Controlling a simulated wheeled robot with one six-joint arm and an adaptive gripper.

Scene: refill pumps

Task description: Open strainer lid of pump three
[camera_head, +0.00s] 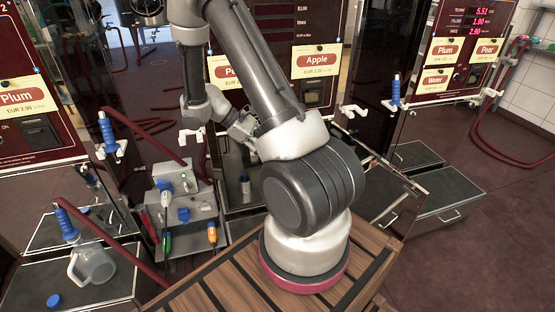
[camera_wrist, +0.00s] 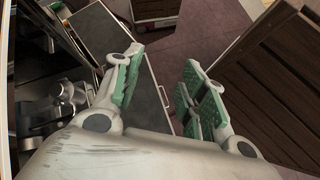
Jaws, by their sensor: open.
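My gripper (camera_head: 243,128) is in front of the middle pump, below its price cards. In the wrist view, its green-padded fingers (camera_wrist: 165,92) stand apart, with nothing between them. The middle pump (camera_head: 318,30) is dark red with an Apple card; my arm covers part of it. The pump on the left (camera_head: 25,140) bears a "2" at its top corner. I cannot read a 3 on any pump, and I cannot make out a strainer lid for certain. In the wrist view, a grey metal fitting (camera_wrist: 62,105) lies left of the fingers, apart from them.
A grey unit (camera_head: 186,190) with blue parts and coloured handles stands left of my arm. A clear jug (camera_head: 95,265) and a blue cap (camera_head: 54,300) are at lower left. Red hoses (camera_head: 484,130) hang at right. The slatted wooden top (camera_head: 225,285) under my arm is mostly bare.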

